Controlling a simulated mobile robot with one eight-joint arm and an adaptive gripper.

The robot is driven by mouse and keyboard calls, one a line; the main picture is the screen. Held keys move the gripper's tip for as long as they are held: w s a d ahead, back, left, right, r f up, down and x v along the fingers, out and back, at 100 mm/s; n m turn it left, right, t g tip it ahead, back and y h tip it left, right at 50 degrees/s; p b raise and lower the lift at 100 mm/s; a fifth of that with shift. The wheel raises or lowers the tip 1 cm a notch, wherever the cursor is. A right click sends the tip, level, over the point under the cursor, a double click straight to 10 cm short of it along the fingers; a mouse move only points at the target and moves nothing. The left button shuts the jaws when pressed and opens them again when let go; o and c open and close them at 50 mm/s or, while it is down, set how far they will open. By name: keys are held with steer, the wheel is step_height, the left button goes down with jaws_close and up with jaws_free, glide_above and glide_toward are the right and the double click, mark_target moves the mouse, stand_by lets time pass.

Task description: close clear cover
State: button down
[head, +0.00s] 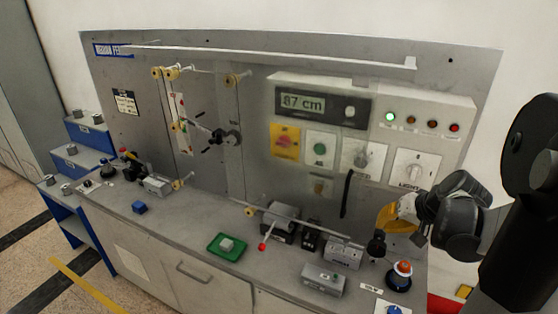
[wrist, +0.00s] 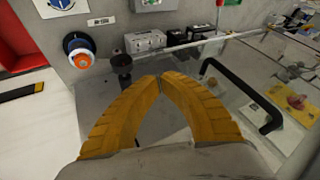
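The clear cover is a see-through sheet, hard to make out, in front of the grey panel; its outline and how far it stands open I cannot tell. Its likely black bar handle (head: 346,193) is upright below the dial controls in the head view. The handle also shows in the wrist view (wrist: 243,97), right of my fingers. My gripper (head: 390,217) has yellow fingers and is at the panel's right side, right of the handle and apart from it. In the wrist view my gripper (wrist: 161,78) has its fingertips together with nothing visible between them.
A pale rod (head: 305,224) runs along the panel's lower front. A red-orange and blue knob (head: 399,275), a grey box (head: 323,279) and a green tray (head: 228,246) stand on the bench (head: 190,235). Yellow-knobbed rods (head: 172,73) stick out at upper left.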

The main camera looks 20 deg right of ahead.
mark_target(251, 191)
steer(key=w+r+b+x, duration=0.1)
steer(key=b+x, duration=0.1)
steer(key=x, duration=0.9)
steer(key=shift+w, duration=0.15)
steer(key=shift+m, duration=0.3)
steer(key=w+a+b, duration=0.1)
steer(key=w+a, duration=0.7)
steer(key=w, duration=0.1)
steer(key=w+a+b, duration=0.1)
steer(key=w+a, duration=0.7)
steer(key=w, duration=0.2)
steer(key=w+a+b, duration=0.1)
steer(key=w+a, duration=0.7)
steer(key=w, duration=0.2)
steer(key=shift+w+a, duration=0.25)
steer(key=shift+a, duration=0.15)
